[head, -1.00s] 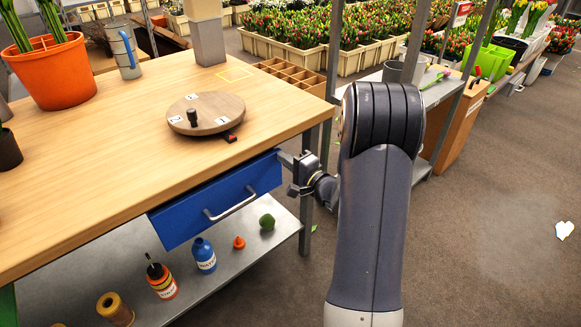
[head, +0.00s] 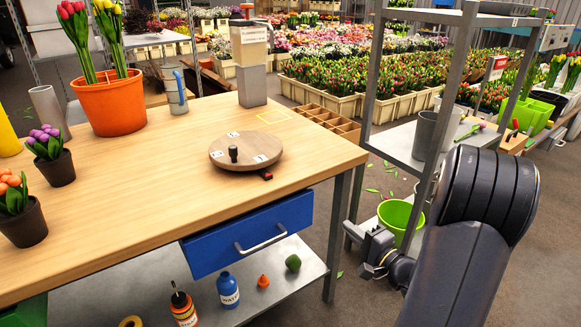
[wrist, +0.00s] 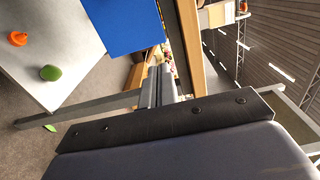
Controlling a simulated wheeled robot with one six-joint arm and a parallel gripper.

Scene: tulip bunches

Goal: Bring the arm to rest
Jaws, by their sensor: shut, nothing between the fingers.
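My dark grey arm (head: 475,225) is bent at the right of the head view. My gripper (head: 372,268) is low, to the right of the workbench's front corner, apart from the bench and its blue drawer (head: 250,236). In the wrist view my gripper (wrist: 160,86) shows two grey fingers side by side, shut and empty. The blue drawer front also shows in the wrist view (wrist: 118,22).
The wooden workbench (head: 130,205) carries a round turntable (head: 268,155) and flower pots. Its lower shelf (head: 265,300) holds bottles. A grey metal rack (head: 375,110) and green bucket (head: 396,218) stand close behind my gripper. Open floor lies at the right.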

